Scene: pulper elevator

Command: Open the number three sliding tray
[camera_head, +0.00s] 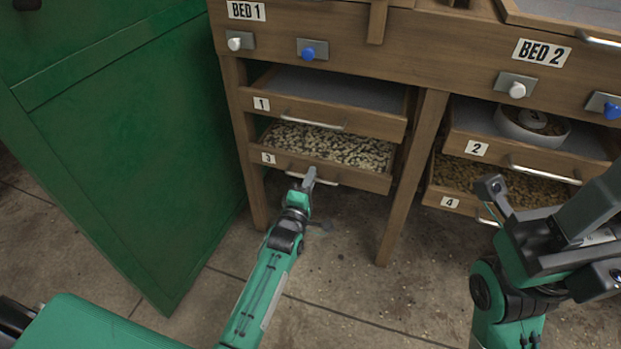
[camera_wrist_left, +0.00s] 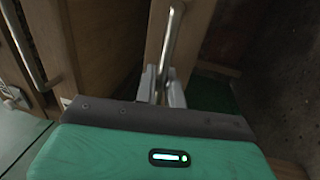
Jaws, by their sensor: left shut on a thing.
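The number three sliding tray (camera_head: 374,183) is the lower wooden tray under BED 1, labelled 3, with pale beans in it. Its metal bar handle (camera_head: 327,180) runs along its front and also shows in the left wrist view (camera_wrist_left: 172,42). My left gripper (camera_head: 308,179) is at this handle, near its left part. In the left wrist view its fingers (camera_wrist_left: 161,84) are shut around the bar. The tray stands out somewhat from the frame, with beans showing behind its front. My right gripper (camera_head: 493,187) is at the right, in front of tray 4; its fingers are not clear enough to judge.
Tray 1 (camera_head: 378,122) sits directly above. Tray 2 (camera_head: 560,163) holds a bowl (camera_head: 532,127), above tray 4 (camera_head: 451,203). A wooden post (camera_head: 409,180) divides the bays. A green cabinet (camera_head: 130,160) stands left. The floor before tray 3 is clear.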

